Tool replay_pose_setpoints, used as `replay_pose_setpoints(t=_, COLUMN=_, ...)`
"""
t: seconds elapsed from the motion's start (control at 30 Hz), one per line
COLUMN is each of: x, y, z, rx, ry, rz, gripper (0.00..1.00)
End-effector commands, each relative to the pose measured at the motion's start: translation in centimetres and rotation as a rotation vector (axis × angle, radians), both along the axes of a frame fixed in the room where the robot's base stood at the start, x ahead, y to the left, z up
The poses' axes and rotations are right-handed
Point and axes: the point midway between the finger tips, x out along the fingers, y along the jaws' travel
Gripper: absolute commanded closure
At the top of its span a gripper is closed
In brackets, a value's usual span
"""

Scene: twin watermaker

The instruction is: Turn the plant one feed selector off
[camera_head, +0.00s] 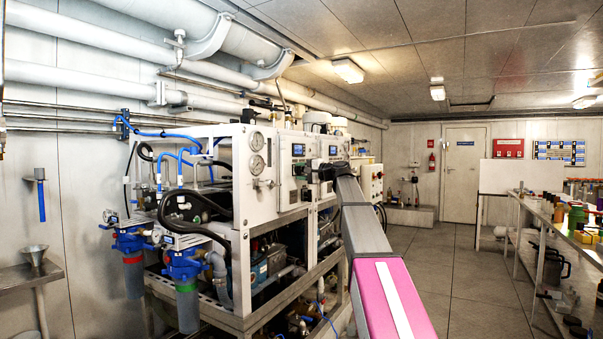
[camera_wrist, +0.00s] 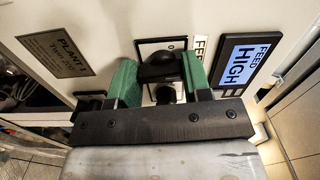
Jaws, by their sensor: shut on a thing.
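The black feed selector knob (camera_wrist: 158,66) stands on the white panel in the wrist view, between my gripper's green finger pads. My gripper (camera_wrist: 158,76) is shut on the knob; its dark crossbar hides the panel below. A small display (camera_wrist: 244,62) right of the knob reads "FEED HIGH". A grey label (camera_wrist: 56,52) at the left reads "PLANT 1". In the head view my gripper (camera_head: 326,173) is at the front panel of the white watermaker unit (camera_head: 262,205); my arm covers the knob there. The knob's setting cannot be read.
Blue filter housings (camera_head: 184,265) and dark hoses stand at the unit's left end. A laden bench (camera_head: 530,205) runs along the right. The floor (camera_head: 455,270) between is clear.

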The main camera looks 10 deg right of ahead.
Motion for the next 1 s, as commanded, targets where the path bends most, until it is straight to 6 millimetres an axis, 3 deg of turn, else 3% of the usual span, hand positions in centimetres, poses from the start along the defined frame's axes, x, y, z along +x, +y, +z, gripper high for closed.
replay_pose_setpoints(t=1.0, x=0.16, y=-0.12, z=0.07, rx=-0.505, ry=-0.674, rz=0.002, gripper=0.79)
